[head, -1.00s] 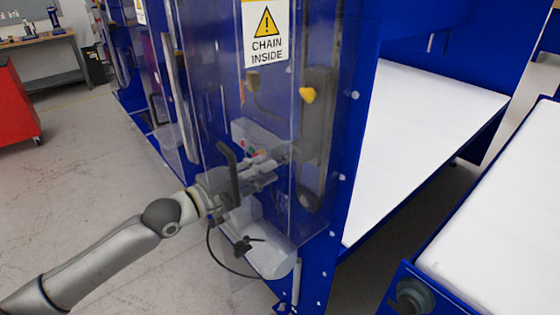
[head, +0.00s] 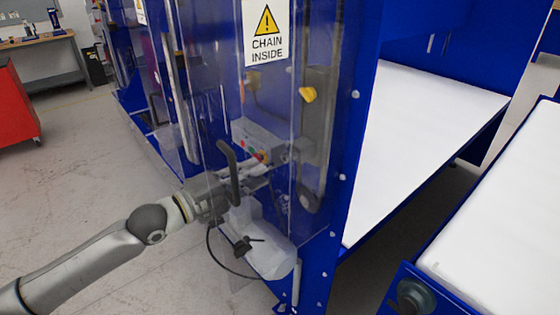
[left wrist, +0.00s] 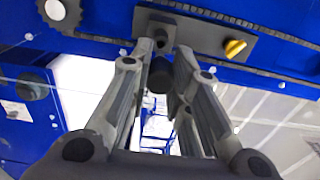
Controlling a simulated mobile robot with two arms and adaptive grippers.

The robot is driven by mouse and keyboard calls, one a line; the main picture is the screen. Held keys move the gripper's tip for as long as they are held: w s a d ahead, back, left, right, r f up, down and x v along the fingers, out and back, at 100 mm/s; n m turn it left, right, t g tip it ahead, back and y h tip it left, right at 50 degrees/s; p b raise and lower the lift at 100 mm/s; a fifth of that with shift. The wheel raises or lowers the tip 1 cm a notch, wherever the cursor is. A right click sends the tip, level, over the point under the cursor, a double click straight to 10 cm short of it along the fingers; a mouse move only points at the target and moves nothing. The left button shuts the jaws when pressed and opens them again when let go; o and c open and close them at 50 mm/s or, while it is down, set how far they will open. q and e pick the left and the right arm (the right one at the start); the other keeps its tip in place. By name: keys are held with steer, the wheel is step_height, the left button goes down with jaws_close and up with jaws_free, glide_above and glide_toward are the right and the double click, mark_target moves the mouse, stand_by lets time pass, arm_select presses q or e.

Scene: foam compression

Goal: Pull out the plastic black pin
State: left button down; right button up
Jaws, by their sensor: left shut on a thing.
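The black pin (left wrist: 160,76) shows end-on in the left wrist view as a dark round piece between my left fingers. My left gripper (left wrist: 163,62) is shut on it, just below a dark bracket (left wrist: 205,35) on the blue machine. In the head view my left gripper (head: 262,174) is behind the clear cover (head: 210,110), beside the black handle (head: 229,165). The pin is too small and covered to make out there, and I cannot tell whether it is clear of its hole. My right gripper is not in view.
A "chain inside" sign (head: 265,35) is on the cover. A yellow knob (head: 308,94) is above my gripper. A white bed (head: 415,130) lies right. Open floor (head: 80,190) is at left.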

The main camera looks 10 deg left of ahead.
arm_select(q)
steer(key=v, duration=0.3)
stand_by(0.4)
